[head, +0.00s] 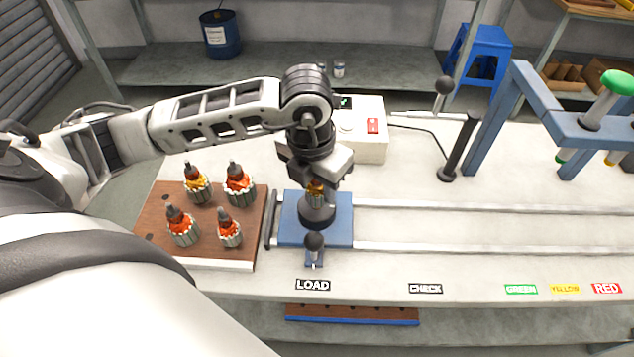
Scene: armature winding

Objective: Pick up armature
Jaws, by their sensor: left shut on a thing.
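My left gripper (316,178) points down over the blue plate (289,228) at the LOAD label and is shut on an armature (316,190). The orange winding of this armature shows just below the fingers; its upper part is hidden by the gripper. Its lower end is at a dark round holder (317,214) on the blue plate; I cannot tell whether it is seated or lifted. More armatures with orange windings and dark tips stand upright on the brown board (155,214), one of them at its front right (229,234). My right gripper is not in view.
A ball-topped lever (314,248) stands at the front of the blue plate. A white box with a red switch (372,130) is behind. Pale rails (430,206) run right past the CHECK label (425,288). A blue frame (520,95) and a black post lever (460,145) stand at right.

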